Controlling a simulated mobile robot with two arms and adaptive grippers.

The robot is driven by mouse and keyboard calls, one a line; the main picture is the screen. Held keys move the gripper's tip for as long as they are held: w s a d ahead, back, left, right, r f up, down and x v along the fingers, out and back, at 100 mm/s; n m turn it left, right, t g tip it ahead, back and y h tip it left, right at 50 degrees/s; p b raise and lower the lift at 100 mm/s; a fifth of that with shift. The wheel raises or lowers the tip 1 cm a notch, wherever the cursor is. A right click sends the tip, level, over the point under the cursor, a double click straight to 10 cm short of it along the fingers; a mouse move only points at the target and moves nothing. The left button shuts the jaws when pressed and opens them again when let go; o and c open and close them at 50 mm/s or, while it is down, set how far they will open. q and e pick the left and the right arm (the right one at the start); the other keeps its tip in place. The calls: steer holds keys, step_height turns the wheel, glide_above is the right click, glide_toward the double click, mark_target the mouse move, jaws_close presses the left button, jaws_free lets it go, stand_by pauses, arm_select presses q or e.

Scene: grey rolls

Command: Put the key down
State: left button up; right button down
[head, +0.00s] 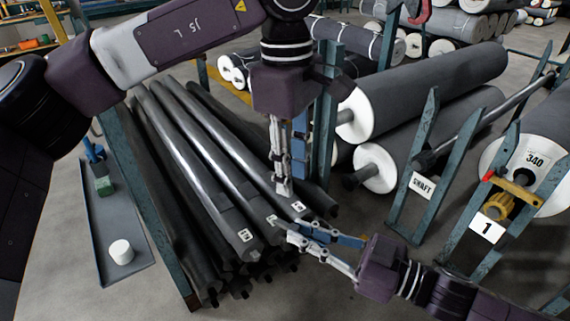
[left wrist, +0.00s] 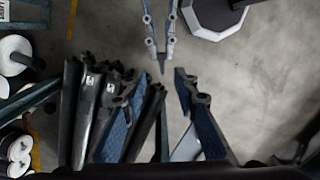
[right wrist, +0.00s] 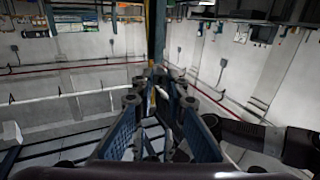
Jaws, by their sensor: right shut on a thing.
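My right gripper (head: 280,230) is shut on a small dark piece, which I take to be the key (left wrist: 162,67). The key pokes out just past the fingertips in the left wrist view, and most of it is hidden between the fingers. In the head view it is held near the front ends of the dark shafts (head: 215,150). My left gripper (left wrist: 155,88) points down just above the right one. Its fingers stand apart with nothing between them in the left wrist view. The right gripper's fingertips also show close together in the right wrist view (right wrist: 155,82).
A grey tray (head: 128,215) at left holds a white cylinder (head: 121,252), a green block (head: 104,186) and a blue item (head: 93,150). Large grey rolls (head: 425,90) and teal rack posts (head: 412,200) stand at right. The front floor is bare.

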mark_target(285, 223)
arm_select(q)
steer(key=f, duration=0.7)
steer(key=a+f, duration=0.1)
steer(key=f, duration=0.3)
steer(key=shift+w+f, duration=0.15)
steer(key=shift+f, duration=0.1)
jaws_close()
arm_select(e)
steer(key=c, duration=1.8)
jaws_free()
steer(key=shift+c, duration=0.2)
steer(key=shift+d, duration=0.15)
